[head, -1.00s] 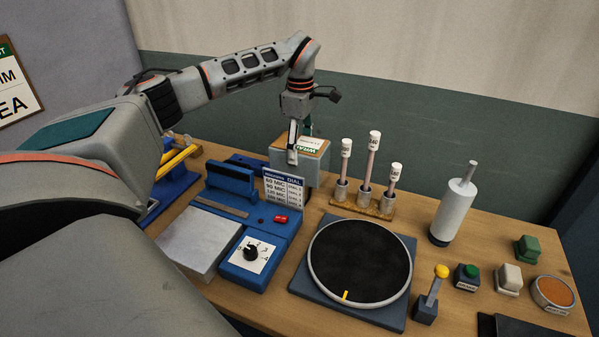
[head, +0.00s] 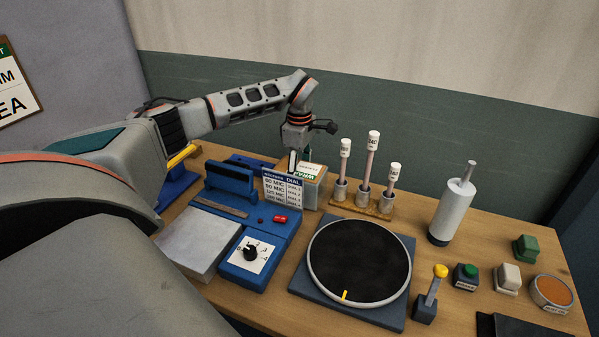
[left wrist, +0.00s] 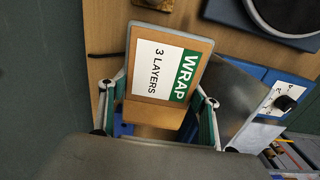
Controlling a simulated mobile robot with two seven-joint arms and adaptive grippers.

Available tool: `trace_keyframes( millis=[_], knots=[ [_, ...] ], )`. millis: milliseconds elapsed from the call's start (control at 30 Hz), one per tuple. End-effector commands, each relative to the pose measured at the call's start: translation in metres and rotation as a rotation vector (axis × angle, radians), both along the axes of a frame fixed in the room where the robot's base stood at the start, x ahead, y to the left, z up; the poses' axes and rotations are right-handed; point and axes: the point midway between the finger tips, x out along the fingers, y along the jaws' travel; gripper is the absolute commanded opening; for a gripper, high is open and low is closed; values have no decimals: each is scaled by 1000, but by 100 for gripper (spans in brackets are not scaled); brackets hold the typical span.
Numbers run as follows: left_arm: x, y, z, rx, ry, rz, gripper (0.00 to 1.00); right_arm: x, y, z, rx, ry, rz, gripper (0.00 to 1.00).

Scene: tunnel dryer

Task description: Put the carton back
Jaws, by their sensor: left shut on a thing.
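The carton (head: 313,188) is a small box with a white and green label on top, at the back of the table. In the left wrist view the carton (left wrist: 165,85) shows its label reading "WRAP 3 LAYERS". My left gripper (head: 297,163) comes down on it from above, and in the left wrist view the gripper (left wrist: 157,112) has a finger on each side of the box. It is shut on the carton. Whether the carton's base touches the table is hidden behind the dial sign. My right gripper is not in view.
A blue sealer with a dial sign (head: 282,188) stands just in front of the carton. A rack (head: 361,205) of upright capped rods is close on its right. A black turntable (head: 360,261) lies in front. A white bottle-shaped tool (head: 452,212) stands further right.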

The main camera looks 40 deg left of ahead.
Motion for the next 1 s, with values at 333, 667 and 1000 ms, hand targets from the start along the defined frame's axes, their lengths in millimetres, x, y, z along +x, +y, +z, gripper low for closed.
trace_keyframes(
  millis=[333, 667, 1000],
  knots=[
    [0, 0, -2, 1, 0, 0, 79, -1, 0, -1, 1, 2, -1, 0],
    [0, 0, 4, 0, -1, 0, 79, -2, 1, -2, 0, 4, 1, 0],
    [1, 1, 66, 1, -4, 1, 79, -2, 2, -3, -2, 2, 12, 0]
  ],
)
